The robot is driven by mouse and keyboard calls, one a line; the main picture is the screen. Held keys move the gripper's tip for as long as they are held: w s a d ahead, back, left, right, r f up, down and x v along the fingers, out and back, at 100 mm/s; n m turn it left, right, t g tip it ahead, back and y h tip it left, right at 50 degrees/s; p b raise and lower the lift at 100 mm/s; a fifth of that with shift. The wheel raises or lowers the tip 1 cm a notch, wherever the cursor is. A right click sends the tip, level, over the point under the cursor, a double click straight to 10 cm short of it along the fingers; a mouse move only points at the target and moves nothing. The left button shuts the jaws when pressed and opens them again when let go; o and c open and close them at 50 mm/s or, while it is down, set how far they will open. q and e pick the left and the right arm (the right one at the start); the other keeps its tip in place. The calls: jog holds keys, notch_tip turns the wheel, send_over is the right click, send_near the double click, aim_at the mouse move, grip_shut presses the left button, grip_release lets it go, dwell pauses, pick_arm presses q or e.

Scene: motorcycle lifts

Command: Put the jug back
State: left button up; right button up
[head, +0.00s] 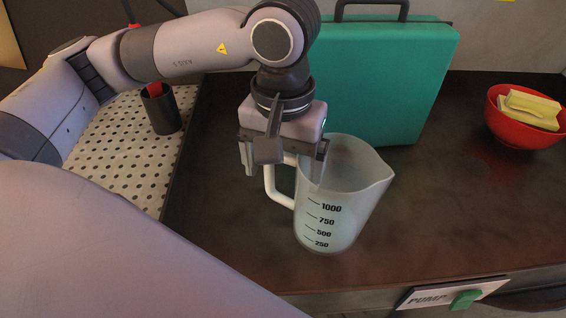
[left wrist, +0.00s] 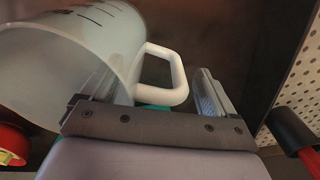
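The jug (head: 340,210) is a translucent measuring jug with black marks and a white handle. It stands on the dark bench top (head: 450,200), spout to the right in the head view. My left gripper (head: 283,173) is above the handle side, pointing down. In the left wrist view the jug (left wrist: 70,50) fills the upper left, and its handle (left wrist: 178,75) lies between the two spread fingers of the left gripper (left wrist: 155,92), with a gap to the right finger. The left finger overlaps the jug's wall; I cannot tell whether it is inside. My right gripper is not in view.
A green case (head: 385,80) stands behind the jug. A red bowl (head: 520,115) with yellow blocks is at the right. A perforated panel (head: 120,150) with a black cup (head: 160,108) is at the left. A "PUMP" label (head: 430,299) with a green switch is on the front edge.

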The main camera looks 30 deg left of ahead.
pick_arm(q)
notch_tip(320, 180, up, 12)
jog(key=shift+r, duration=0.15)
dwell(0.5)
dwell(0.6)
